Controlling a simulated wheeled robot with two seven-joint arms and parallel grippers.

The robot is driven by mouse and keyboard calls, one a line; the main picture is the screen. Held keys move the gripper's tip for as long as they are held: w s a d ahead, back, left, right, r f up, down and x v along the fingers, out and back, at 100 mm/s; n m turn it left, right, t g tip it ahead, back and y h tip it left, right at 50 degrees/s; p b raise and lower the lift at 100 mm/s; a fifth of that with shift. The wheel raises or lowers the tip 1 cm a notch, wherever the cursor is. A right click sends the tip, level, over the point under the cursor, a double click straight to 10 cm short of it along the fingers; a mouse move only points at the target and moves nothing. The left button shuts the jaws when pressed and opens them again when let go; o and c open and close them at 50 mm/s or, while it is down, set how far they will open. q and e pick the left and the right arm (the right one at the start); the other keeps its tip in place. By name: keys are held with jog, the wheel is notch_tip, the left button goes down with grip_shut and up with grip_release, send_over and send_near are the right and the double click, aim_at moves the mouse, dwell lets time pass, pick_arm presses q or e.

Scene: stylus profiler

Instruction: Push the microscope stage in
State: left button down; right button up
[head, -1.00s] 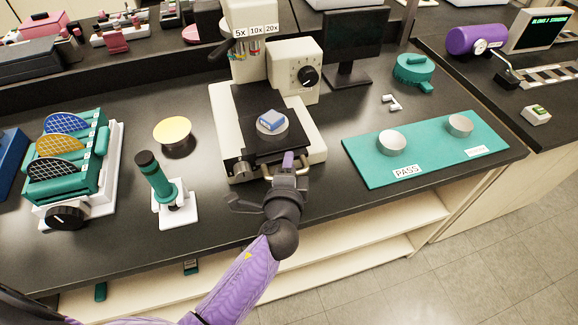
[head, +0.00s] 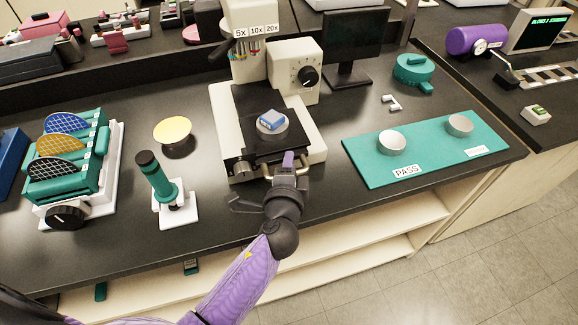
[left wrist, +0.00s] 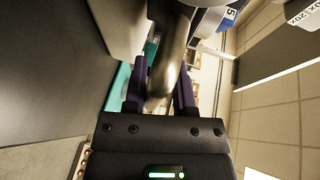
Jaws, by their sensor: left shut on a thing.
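The microscope (head: 303,70) stands on the black bench, with a cream body and a black stage (head: 258,115) at its front. A blue block on a pale round disc (head: 272,121) sits on the stage. A metal handle bar (head: 290,174) runs along the stage's front edge. My left gripper (head: 287,165) is at this handle and shut on it. In the left wrist view the metal handle (left wrist: 170,55) lies between the two dark purple fingers (left wrist: 161,90). The fingers partly hide the handle in the head view. My right gripper is in neither view.
A teal mat (head: 425,168) with two metal cups is to the right. A green-handled tool on a white base (head: 178,213), a yellow disc (head: 172,130) and a wafer rack (head: 75,165) are to the left. A monitor (head: 357,45) stands behind.

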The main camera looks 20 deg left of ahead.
aim_at(283, 156)
pick_arm(q)
jog(key=w+a, duration=0.1)
jog(key=w+a+f, duration=0.1)
jog(key=w, duration=0.1)
jog(key=shift+a, duration=0.15)
jog(key=c, duration=0.6)
grip_release()
jog(key=shift+w+r, duration=0.1)
jog(key=shift+w, duration=0.05)
jog(key=p+v, duration=0.1)
jog(key=v, duration=0.9)
jog(key=shift+w+r, duration=0.1)
jog(key=shift+r, duration=0.05)
jog(key=shift+c, duration=0.2)
